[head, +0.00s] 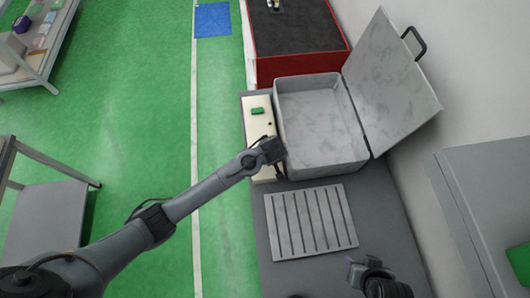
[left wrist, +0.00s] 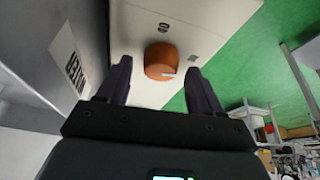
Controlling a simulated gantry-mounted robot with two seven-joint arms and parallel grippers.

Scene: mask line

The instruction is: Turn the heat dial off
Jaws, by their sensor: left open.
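The heat dial (left wrist: 160,60) is an orange round knob with a pale pointer mark, on a cream control panel (left wrist: 135,30). In the left wrist view it sits between and just beyond the fingertips of my left gripper (left wrist: 159,66). The gripper is open, with a gap visible on both sides of the dial. In the head view my left gripper (head: 273,151) is over the near part of the panel (head: 256,129) and hides the dial. My right gripper (head: 362,270) is at the bottom right of the head view; its jaw state is unclear.
A grey box (head: 318,126) with its lid (head: 391,82) raised stands right of the panel. A slatted rack (head: 310,222) lies on the grey bench nearer me. A green button (head: 257,111) is on the panel's far part. Green floor is open to the left.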

